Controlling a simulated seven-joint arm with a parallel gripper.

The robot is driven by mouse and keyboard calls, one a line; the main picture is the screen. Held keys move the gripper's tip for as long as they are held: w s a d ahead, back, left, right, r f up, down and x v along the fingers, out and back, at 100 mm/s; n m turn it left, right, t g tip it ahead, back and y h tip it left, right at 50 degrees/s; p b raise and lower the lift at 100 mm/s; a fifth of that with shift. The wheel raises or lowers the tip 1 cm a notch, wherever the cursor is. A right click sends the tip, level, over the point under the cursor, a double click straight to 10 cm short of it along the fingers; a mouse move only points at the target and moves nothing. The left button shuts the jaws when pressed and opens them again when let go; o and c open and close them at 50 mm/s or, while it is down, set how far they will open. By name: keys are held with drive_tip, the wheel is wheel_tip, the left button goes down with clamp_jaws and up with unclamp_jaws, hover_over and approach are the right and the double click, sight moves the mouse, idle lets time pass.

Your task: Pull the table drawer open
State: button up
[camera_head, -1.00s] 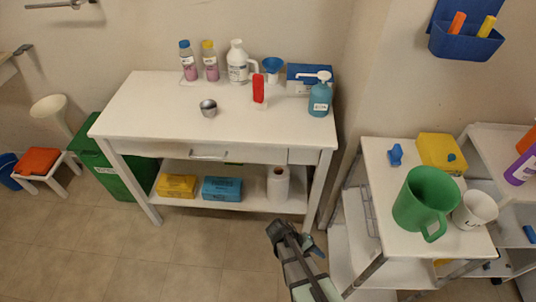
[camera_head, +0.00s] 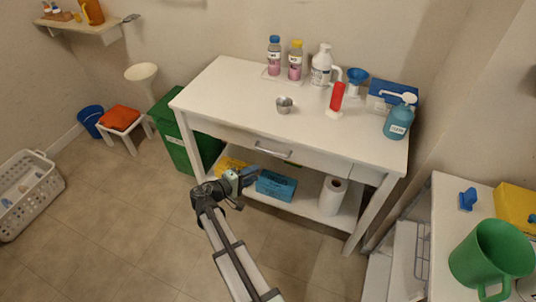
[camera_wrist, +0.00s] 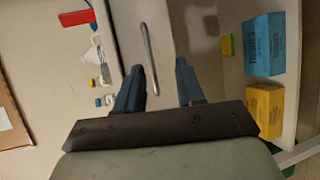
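The white table (camera_head: 225,85) has a drawer (camera_head: 238,138) in its front, under the top. The drawer looks shut. Its silver bar handle (camera_head: 273,149) sits mid-front; in the wrist view the handle (camera_wrist: 149,58) is ahead of the fingers, nearer the line of the left finger. My gripper (camera_head: 246,176) is in front of the table, below and left of the handle in the head view. In the wrist view my gripper (camera_wrist: 158,82) is open, with two dark blue fingers apart and nothing between them. The handle looks apart from the fingers.
The lower shelf holds a blue box (camera_head: 276,186), a yellow box (camera_wrist: 265,108) and a paper roll (camera_head: 332,196). A green bin (camera_head: 172,130) stands left; a white cart (camera_head: 450,210) stands right.

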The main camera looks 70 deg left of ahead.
drive_tip(key=s+a+r+y, duration=0.1)
drive_tip(key=s+a+r, duration=0.1)
drive_tip(key=s, duration=0.1)
drive_tip(key=x, duration=1.3)
drive_tip(key=shift+w+a+n, duration=0.25)
drive_tip(key=shift+w+n, duration=0.05)
drive_tip(key=shift+n, duration=0.1)
drive_tip(key=shift+r, duration=0.15)
drive_tip(key=shift+c, duration=0.5)
clamp_jaws()
